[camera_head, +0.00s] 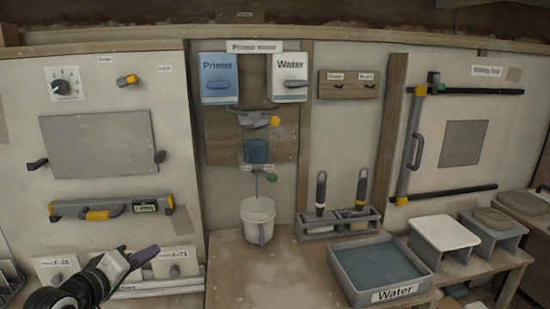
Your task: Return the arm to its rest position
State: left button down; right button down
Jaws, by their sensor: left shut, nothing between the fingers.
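My left gripper (140,258) comes in from the lower left, with black links and a purple-grey tip. It is shut and holds nothing. It is in front of the lower part of the left panel, between two small white labelled plates, the left plate (57,268) and the right plate (176,262). I cannot tell whether it touches anything. My right gripper does not show.
A wooden table (228,280) carries a white bucket (257,215), a caddy (318,229) with two tools, and a water tray (340,277). A level (75,210) hangs on the left panel above my gripper. The table's front left is bare.

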pick_arm(q)
jog(key=s+f+m+g+y, duration=0.1)
jog(key=s+f+m+g, duration=0.15)
jog(key=s+f, duration=0.65)
jog(key=s+f+m+g+y, duration=0.1)
jog(key=s+f+m, duration=0.3)
jog(key=s+f, duration=0.55)
jog(key=s+f+m+g, duration=0.2)
jog(key=s+f+m, duration=0.3)
jog(key=s, duration=0.4)
jog(key=s+f+m+g, duration=0.1)
jog(key=s+f+m, duration=0.2)
jog(key=s+f, duration=0.55)
jog(key=d+r+n, duration=0.2)
jog(key=d+n, duration=0.3)
jog(key=d, duration=0.8)
jog(key=shift+w+t+h, duration=0.15)
jog(key=shift+t+h, duration=0.25)
jog(key=shift+t, duration=0.05)
